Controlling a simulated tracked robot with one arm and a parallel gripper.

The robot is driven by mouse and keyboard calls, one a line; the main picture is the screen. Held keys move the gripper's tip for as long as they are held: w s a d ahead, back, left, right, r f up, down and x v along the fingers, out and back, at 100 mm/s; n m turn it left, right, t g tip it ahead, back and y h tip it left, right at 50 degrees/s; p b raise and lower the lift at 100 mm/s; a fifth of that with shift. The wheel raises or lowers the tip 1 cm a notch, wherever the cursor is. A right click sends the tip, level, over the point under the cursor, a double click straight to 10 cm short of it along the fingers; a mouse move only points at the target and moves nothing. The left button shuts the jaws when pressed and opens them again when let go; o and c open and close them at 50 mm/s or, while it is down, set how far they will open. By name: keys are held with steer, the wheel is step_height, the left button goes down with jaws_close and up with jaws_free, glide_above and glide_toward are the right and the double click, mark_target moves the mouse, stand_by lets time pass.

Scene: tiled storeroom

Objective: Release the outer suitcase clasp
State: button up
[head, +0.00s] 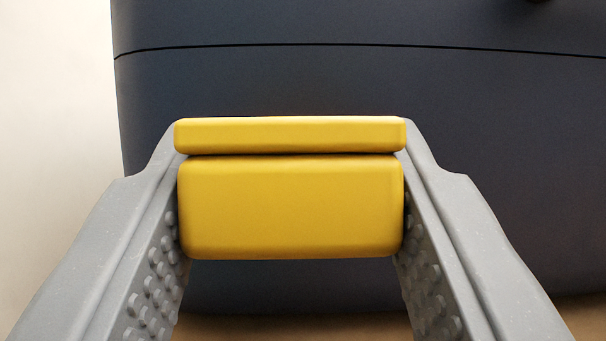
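The yellow suitcase clasp (290,207) is in the middle of the head view, on the front of the dark blue suitcase (500,160). It has a thin upper bar and a larger lower plate, with a narrow dark gap between them. My gripper (291,150) has one grey finger at each side of the clasp. The fingertips lie close against the clasp's left and right ends, around the upper bar. The studded inner pads show below. The clasp spans the space between the fingers.
A dark seam line (330,45) runs across the suitcase above the clasp. A small dark part shows at the top right edge. A pale wall (50,120) is at the left. A brown surface shows below the suitcase.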

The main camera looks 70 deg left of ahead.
steer(key=shift+d+f, duration=0.1)
steer(key=o, duration=1)
steer(key=shift+v, duration=6.9)
steer(key=shift+f, duration=0.1)
